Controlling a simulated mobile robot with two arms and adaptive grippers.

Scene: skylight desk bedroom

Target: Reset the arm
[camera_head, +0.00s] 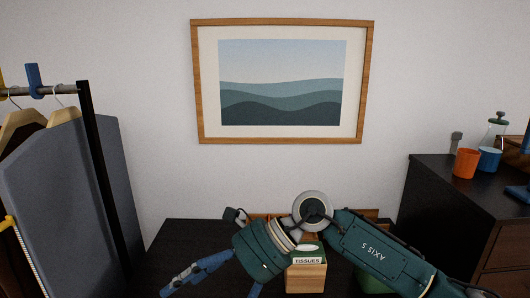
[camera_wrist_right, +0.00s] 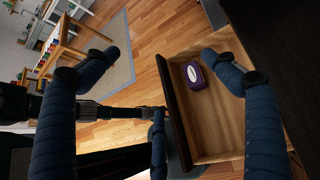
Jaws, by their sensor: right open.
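My right arm (camera_head: 375,258), teal and marked AXIS 5, comes in from the lower right of the head view and bends over the dark desktop. Its gripper (camera_head: 210,282) points to the lower left, with blue fingers that run partly out of the frame. In the right wrist view the gripper (camera_wrist_right: 162,65) has its padded blue fingers spread wide, with nothing between them. My left gripper is not in view.
A wooden tissue box (camera_head: 306,277) stands on the dark desk (camera_head: 185,240), partly behind my arm. A clothes rack (camera_head: 95,150) is at left, a dark dresser (camera_head: 445,200) with cups at right. An open drawer (camera_wrist_right: 177,125) holds a purple box (camera_wrist_right: 194,75).

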